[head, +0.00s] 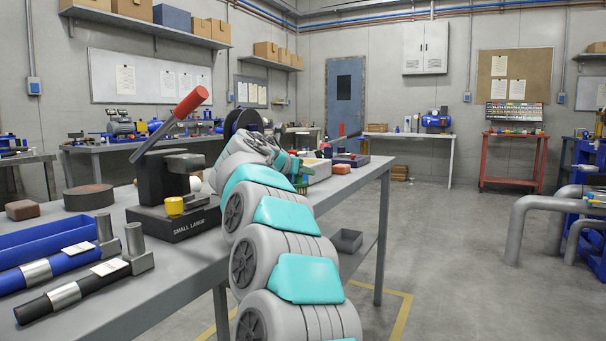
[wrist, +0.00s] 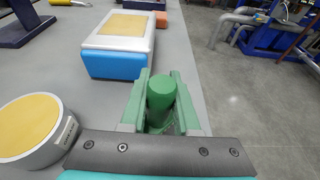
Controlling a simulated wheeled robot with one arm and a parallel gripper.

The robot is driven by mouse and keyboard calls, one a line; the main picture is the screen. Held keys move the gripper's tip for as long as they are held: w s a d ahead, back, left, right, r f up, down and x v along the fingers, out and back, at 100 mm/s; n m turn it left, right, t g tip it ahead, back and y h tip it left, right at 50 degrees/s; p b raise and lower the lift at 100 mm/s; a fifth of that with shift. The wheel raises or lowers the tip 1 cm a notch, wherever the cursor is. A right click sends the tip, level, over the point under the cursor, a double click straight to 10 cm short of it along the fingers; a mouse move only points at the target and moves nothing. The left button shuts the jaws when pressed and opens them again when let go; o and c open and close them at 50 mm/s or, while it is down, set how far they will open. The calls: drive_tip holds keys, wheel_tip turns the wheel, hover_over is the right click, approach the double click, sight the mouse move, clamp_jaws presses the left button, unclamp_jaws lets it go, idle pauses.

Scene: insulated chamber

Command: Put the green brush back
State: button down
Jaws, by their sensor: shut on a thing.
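My gripper (wrist: 161,100) has two green fingers closed on either side of the green brush (wrist: 161,90). The brush shows as a rounded green cylinder end between the fingers in the wrist view; its bristles cannot be made out. In the head view my arm reaches along the right edge of the grey workbench (head: 140,305), and a small green part of the gripper (head: 301,183) shows at its far end. The brush cannot be told apart there. In the wrist view the held brush is near the bench's right edge.
In the wrist view a round white container (wrist: 38,150) with a yellow top stands left, and a white-and-blue block (wrist: 115,62) with a tan top lies ahead. Open floor lies right.

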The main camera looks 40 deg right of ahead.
drive_tip(key=shift+f, duration=0.2)
drive_tip(key=c, duration=0.6)
unclamp_jaws()
drive_tip(key=shift+c, duration=0.2)
drive_tip(key=shift+r, duration=0.1)
drive_tip(key=shift+a+r, duration=0.1)
drive_tip(key=shift+r, duration=0.05)
drive_tip(key=v, duration=0.7)
drive_tip(key=shift+a, duration=0.2)
